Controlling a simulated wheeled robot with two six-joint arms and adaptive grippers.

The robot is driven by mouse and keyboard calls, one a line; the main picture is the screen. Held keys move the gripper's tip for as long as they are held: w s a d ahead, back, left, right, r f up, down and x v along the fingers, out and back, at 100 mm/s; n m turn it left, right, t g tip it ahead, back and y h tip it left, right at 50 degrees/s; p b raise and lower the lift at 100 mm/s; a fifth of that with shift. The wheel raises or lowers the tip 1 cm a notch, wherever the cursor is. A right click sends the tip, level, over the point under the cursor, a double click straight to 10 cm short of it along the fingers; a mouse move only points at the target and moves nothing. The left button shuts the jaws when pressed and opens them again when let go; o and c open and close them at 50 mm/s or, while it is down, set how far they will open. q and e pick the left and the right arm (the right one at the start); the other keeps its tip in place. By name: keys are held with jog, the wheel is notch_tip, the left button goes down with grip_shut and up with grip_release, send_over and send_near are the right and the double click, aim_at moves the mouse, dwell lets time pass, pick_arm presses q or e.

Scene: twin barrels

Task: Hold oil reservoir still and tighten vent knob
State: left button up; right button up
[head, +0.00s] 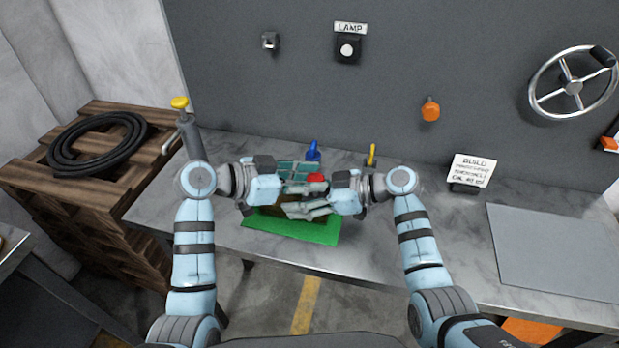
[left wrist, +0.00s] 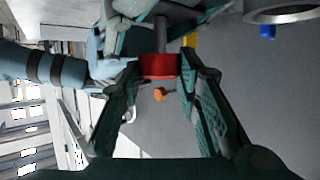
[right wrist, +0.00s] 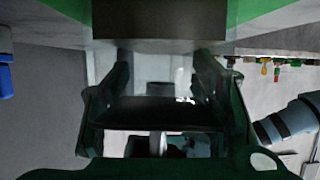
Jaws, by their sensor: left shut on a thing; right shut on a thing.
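The red vent knob (head: 317,178) shows between my two grippers in the head view. It also shows in the left wrist view (left wrist: 160,66) with a grey stem. My left gripper (head: 300,172) is shut on this knob, with a finger on either side. My right gripper (head: 308,209) is lower and shut on the oil reservoir, which is clear and dark in the right wrist view (right wrist: 160,110). The reservoir is mostly hidden by the grippers in the head view. A brown block (head: 268,221) stands beneath on a green mat (head: 290,229).
A blue item (head: 313,151) and a yellow lever (head: 372,153) stand close behind the grippers. A grey post with a yellow knob (head: 180,103) is at the left. The bench between my right arm and the plate is clear.

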pick_arm(q)
jog(key=shift+w+m+g+h, duration=0.2)
jog(key=shift+m+g+h, duration=0.1)
jog(key=shift+m+g, duration=1.25)
jog(key=shift+w+m+g+h, duration=0.2)
jog(key=shift+m+g+h, duration=0.1)
jog(key=shift+m+g, duration=1.2)
jog(key=shift+g, duration=0.25)
jog(key=o, duration=1.2)
jog(key=v, duration=1.2)
jog(key=shift+r, duration=0.15)
